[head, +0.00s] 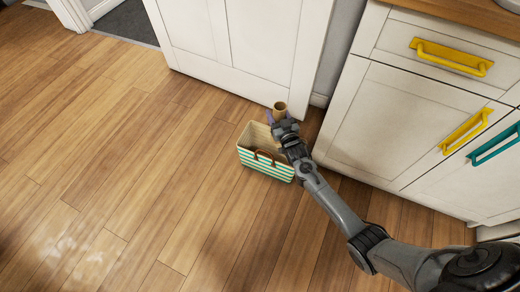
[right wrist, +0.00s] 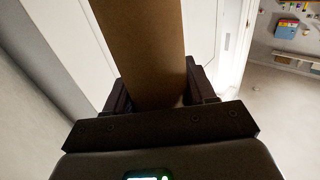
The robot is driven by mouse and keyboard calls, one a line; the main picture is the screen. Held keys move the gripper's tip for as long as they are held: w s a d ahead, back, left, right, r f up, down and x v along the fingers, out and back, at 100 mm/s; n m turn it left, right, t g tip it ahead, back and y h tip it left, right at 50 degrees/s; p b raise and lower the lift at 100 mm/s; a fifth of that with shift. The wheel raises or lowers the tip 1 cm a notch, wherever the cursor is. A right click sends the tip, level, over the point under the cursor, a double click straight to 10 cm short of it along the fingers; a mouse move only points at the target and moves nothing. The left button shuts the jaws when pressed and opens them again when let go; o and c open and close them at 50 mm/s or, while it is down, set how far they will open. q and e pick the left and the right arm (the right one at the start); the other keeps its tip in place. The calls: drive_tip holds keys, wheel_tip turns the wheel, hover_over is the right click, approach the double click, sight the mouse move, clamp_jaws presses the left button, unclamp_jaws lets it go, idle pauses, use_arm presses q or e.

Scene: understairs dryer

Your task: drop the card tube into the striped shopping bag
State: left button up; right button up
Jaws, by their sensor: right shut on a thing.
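The striped shopping bag (head: 264,165), green and white with brown handles, stands open on the wooden floor in the head view. My right gripper (head: 279,122) is over the bag's back right part and hides some of its opening. It is shut on the brown card tube (right wrist: 143,50), which stands between the two fingers in the right wrist view. In the head view the top end of the card tube (head: 280,107) shows just beyond the gripper. How high the tube's lower end is cannot be seen. My left gripper is not in view.
A white panelled door or cupboard front (head: 240,50) rises just behind the bag. A white cabinet (head: 385,120) with a yellow handle (head: 452,57) and a teal handle (head: 495,144) stands to the right. The wooden floor (head: 120,150) to the left is clear.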

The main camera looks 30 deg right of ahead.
wheel_tip(320, 180, down, 6)
drive_tip(key=b, duration=0.5)
drive_tip(key=shift+w+b, duration=0.2)
drive_tip(key=shift+b, duration=0.2)
drive_tip(key=shift+d, duration=0.1)
drive_tip(key=o, duration=1.1)
drive_tip(key=shift+s, duration=0.1)
drive_tip(key=p+v, duration=0.6)
drive_tip(key=v, duration=0.4)
drive_tip(key=shift+s, duration=0.3)
